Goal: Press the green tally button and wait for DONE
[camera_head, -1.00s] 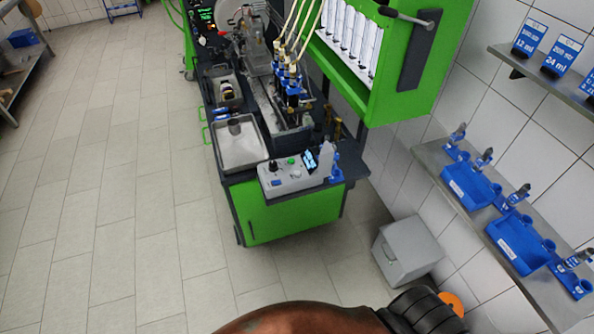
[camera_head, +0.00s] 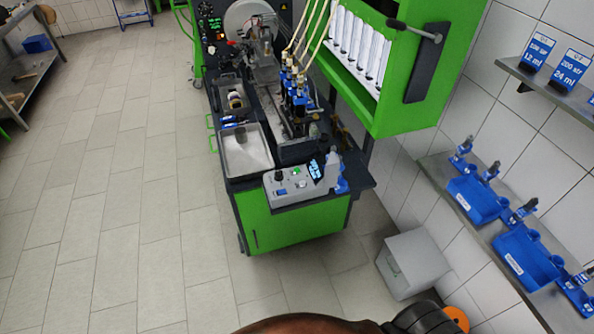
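A light grey control box (camera_head: 292,187) sits on the near end of the green test bench (camera_head: 293,229). On its top are a green button (camera_head: 297,172), a black knob (camera_head: 280,176) and a blue button (camera_head: 281,192). A small tilted display (camera_head: 315,169) stands at its right rear; its lit text is too small to read. Neither gripper is in view. A brown and black part of my own body crosses the bottom edge, well apart from the box.
A grey tray (camera_head: 245,152) lies behind the control box. The green cabinet (camera_head: 440,25) overhangs the bench at right. A grey bin (camera_head: 412,263) stands on the floor beside the bench. A wall shelf (camera_head: 440,165) carries blue holders. The tiled floor at left is clear.

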